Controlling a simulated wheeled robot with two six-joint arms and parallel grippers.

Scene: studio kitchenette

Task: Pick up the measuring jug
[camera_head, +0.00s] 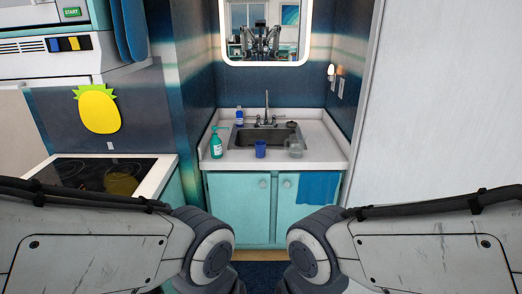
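A clear, see-through vessel (295,147), which looks like the measuring jug, stands at the front right of the sink on the white counter (325,150). It is small and faint, and I cannot make out its handle. A blue cup (260,149) stands to its left at the sink's front edge. My two arms come in from the lower left and lower right, well short of the counter. Both of my grippers are out of view.
A green pump bottle (216,142) and a small blue bottle (239,116) stand left of the sink (262,136). A tap (267,112) rises behind it. A blue towel (318,187) hangs on the cabinet front. A cooktop (95,174) is at left; a white wall is at right.

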